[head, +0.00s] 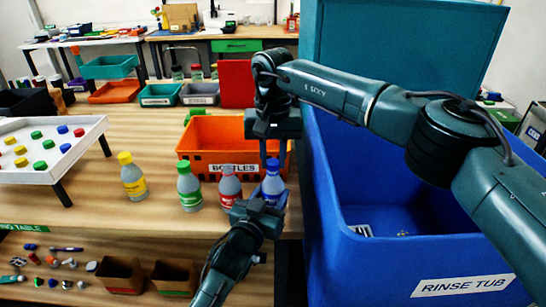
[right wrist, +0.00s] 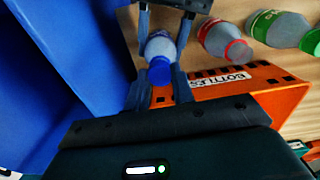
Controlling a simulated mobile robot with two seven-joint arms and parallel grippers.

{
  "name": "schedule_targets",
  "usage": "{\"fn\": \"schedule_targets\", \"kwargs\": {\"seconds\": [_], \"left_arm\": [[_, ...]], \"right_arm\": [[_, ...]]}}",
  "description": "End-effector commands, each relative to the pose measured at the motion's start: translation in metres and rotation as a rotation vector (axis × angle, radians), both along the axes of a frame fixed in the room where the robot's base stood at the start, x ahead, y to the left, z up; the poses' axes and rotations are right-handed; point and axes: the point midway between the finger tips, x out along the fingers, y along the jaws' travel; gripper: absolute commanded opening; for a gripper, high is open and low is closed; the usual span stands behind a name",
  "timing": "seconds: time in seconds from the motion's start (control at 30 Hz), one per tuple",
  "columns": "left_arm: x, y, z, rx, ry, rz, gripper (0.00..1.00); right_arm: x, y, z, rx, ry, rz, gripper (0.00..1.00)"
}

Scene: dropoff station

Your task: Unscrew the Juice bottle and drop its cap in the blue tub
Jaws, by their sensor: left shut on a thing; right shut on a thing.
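The bottle with the blue cap (head: 272,184) stands upright at the table's front edge, beside the blue tub; I cannot read its label. My left gripper (head: 262,206) is shut on its body from the front, and its fingers also show in the right wrist view (right wrist: 165,22). My right gripper (head: 273,152) comes down from above, shut on the blue cap (right wrist: 160,70), which sits on the bottle between its fingers (right wrist: 160,90). The blue tub (head: 465,262), labelled "RINSE TUB", is at the right, its top open.
Bottles with red (head: 229,188), green (head: 189,188) and yellow (head: 132,178) caps stand to the left in a row. An orange crate (head: 196,140) labelled "BOTTLES" is just behind. A white tray (head: 84,136) with coloured caps stands farther left. Small items lie inside the tub.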

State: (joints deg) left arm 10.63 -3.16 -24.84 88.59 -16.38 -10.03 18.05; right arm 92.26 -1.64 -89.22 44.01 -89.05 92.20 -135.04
Motion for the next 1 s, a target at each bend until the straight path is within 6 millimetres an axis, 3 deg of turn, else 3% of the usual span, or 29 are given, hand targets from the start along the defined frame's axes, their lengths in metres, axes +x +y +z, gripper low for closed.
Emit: {"fn": "schedule_targets", "kwargs": {"seconds": [0.43, 0.83, 1.0], "left_arm": [[0.0, 0.0, 0.0, 0.0, 0.001, 0.0, 0.0], [0.0, 0.0, 0.0, 0.0, 0.001, 0.0, 0.0], [0.0, 0.0, 0.0, 0.0, 0.001, 0.0, 0.0]], "right_arm": [[0.0, 0.0, 0.016, 0.001, -0.002, 0.0, 0.0], [0.0, 0.0, 0.019, 0.001, -0.001, 0.0, 0.0], [0.0, 0.001, 0.032, 0.001, -0.002, 0.001, 0.0]]}}
